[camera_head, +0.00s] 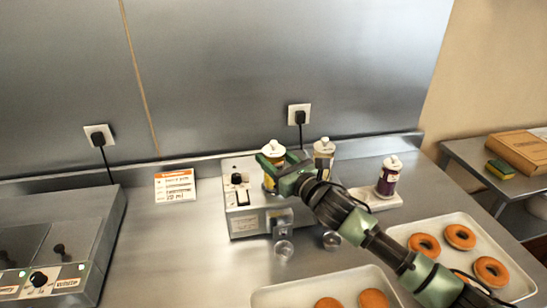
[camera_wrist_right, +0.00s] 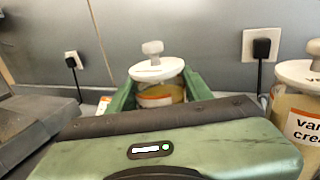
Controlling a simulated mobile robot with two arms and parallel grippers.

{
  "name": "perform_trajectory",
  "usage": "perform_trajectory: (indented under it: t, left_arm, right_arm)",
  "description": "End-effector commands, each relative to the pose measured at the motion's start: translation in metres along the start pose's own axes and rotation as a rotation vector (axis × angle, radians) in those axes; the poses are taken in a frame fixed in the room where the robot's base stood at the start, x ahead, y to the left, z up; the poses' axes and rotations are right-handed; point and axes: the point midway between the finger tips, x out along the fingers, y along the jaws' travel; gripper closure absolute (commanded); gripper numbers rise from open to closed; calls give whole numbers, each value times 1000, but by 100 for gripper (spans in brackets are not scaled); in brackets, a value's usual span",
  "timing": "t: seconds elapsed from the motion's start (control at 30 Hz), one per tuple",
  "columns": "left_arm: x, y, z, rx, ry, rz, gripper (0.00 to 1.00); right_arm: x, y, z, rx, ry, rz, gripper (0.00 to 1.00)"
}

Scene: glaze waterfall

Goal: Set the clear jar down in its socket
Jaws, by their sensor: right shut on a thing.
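The clear jar (camera_head: 270,181), with a white knobbed lid and an orange-edged label, is upright above the grey dispenser (camera_head: 242,222) in the head view. My right gripper (camera_head: 281,163) is shut on it, a finger on each side. My left gripper is not in view.
A vanilla cream jar (camera_head: 324,151) stands close right of the held jar. A dark purple jar (camera_head: 387,181) is on a white stand (camera_head: 370,200) further right. Doughnut trays (camera_head: 465,225) (camera_head: 268,298) lie in front. A card (camera_head: 174,185) stands left of the dispenser, near bare counter.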

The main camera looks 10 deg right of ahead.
Motion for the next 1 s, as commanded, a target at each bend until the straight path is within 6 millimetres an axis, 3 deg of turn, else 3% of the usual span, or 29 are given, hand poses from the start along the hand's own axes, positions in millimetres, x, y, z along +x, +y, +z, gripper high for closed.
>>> perform_trajectory:
  t: [0.47,0.5,0.6,1.0]
  left_arm:
    - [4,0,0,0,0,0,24]
    - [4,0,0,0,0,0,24]
    - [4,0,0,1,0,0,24]
    - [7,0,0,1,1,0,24]
  right_arm:
    - [0,0,-4,0,-4,1,100]
    - [0,0,-4,0,-4,1,47]
    - [0,0,-4,0,-3,1,24]
    - [-6,0,-8,0,2,0,24]
